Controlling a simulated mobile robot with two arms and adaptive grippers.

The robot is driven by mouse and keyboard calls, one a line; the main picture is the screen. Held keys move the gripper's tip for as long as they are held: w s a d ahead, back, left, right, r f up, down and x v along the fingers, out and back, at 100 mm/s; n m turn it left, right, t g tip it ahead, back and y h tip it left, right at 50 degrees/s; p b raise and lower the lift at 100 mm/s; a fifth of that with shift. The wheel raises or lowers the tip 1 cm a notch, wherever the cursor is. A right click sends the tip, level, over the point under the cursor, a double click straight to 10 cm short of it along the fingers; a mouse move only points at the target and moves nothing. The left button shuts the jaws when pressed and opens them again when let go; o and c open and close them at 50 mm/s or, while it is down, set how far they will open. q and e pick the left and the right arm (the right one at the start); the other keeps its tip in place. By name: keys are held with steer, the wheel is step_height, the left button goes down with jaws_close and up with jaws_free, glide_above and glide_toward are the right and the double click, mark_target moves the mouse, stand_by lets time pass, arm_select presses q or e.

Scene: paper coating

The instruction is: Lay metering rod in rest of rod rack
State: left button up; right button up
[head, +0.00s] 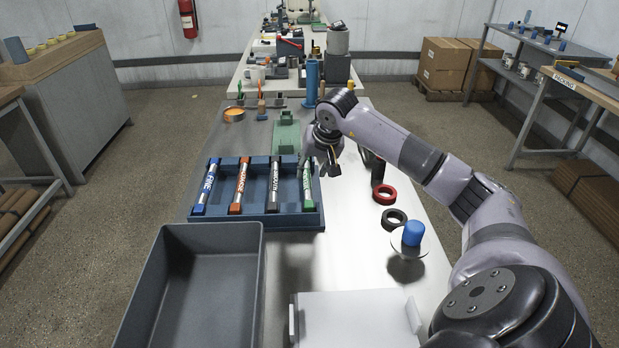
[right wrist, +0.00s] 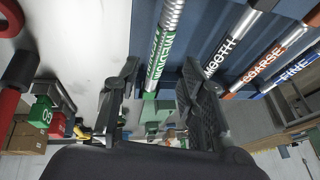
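The blue rod rack (head: 262,219) stands on the table, left of centre in the head view, with several labelled metering rods lying in it side by side. The rods are the blue FINE rod (head: 207,183), the orange COARSE rod (head: 240,185), the black SMOOTH rod (head: 273,186) and the green MEDIUM rod (head: 308,185) at the right end. My right gripper (head: 331,165) is just right of the MEDIUM rod's far end, over the rack's right edge. In the right wrist view its fingers (right wrist: 158,105) are apart, with the MEDIUM rod (right wrist: 163,60) showing between them, not visibly gripped. My left gripper is out of view.
A grey bin (head: 257,285) stands in front of the rack, beside a white plate (head: 355,320). Red (head: 384,194) and black (head: 394,219) rings and a blue-knobbed disc (head: 412,235) lie to the right. A green fixture (head: 287,135) stands behind the rack.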

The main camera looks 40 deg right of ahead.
steer(key=v, duration=0.6)
steer(key=shift+s+r, duration=0.25)
steer(key=shift+r, duration=0.15)
